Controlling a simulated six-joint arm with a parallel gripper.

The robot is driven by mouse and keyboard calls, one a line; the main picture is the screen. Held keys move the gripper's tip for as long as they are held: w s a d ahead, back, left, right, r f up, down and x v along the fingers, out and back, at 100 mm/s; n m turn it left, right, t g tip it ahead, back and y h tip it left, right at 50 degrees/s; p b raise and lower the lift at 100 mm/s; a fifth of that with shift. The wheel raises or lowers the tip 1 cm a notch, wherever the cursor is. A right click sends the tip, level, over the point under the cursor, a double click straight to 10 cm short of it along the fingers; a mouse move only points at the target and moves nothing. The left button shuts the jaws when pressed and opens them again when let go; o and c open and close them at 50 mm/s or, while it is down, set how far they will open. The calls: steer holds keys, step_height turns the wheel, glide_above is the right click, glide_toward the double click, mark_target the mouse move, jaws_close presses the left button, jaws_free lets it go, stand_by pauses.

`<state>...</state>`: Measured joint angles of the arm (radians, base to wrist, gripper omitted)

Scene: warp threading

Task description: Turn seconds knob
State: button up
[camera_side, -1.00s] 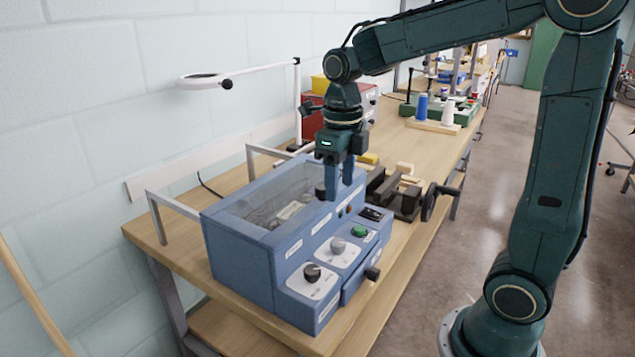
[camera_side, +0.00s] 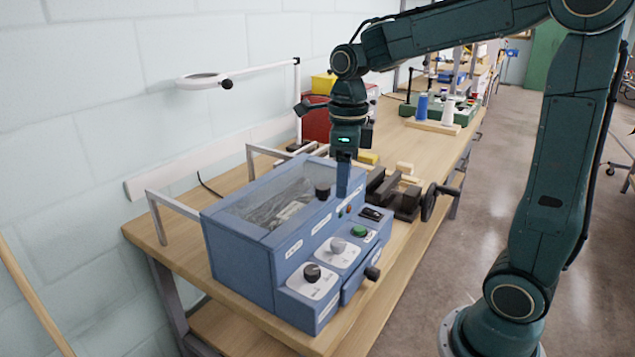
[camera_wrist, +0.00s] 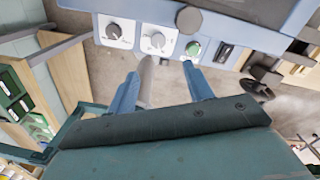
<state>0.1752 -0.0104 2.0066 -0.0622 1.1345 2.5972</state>
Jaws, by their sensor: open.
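A blue machine (camera_side: 236,247) on the bench carries a black knob (camera_side: 312,272) and a grey knob (camera_side: 338,245), each on a white plate. The print on the plates is too small to read, so I cannot tell which is the seconds knob. The wrist view shows the black knob (camera_wrist: 114,31) and grey knob (camera_wrist: 158,40) side by side, beyond my fingertips. My gripper (camera_side: 344,193) is open and empty, pointing down above the machine's right part, behind and higher than both knobs. In the wrist view my two fingers (camera_wrist: 160,75) stand apart.
A green button (camera_side: 359,231) sits beside the grey knob. A dark lid handle (camera_side: 322,192) is close to my fingers. A black knob (camera_side: 372,272) juts from the machine's front. A vise-like clamp (camera_side: 400,193) stands behind it; a magnifier lamp (camera_side: 205,80) is at the left.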

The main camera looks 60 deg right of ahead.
mark_target(339, 242)
steer(key=s+d+m+t+y, duration=0.1)
steer(key=m, duration=0.9)
steer(key=s+d+m+t+y, duration=0.1)
steer(key=m, duration=0.9)
steer(key=s+d+m+y, duration=0.1)
steer(key=d+m, duration=0.1)
steer(key=m, duration=0.8)
steer(key=shift+s+f+m+t, duration=0.3)
steer(key=shift+s+f+t, duration=0.05)
steer(key=shift+s+t, duration=0.05)
steer(key=shift+f, duration=0.1)
steer(key=x, duration=1.3)
steer(key=shift+a+f, duration=0.1)
steer(key=shift+f, duration=0.2)
steer(key=c, duration=1)
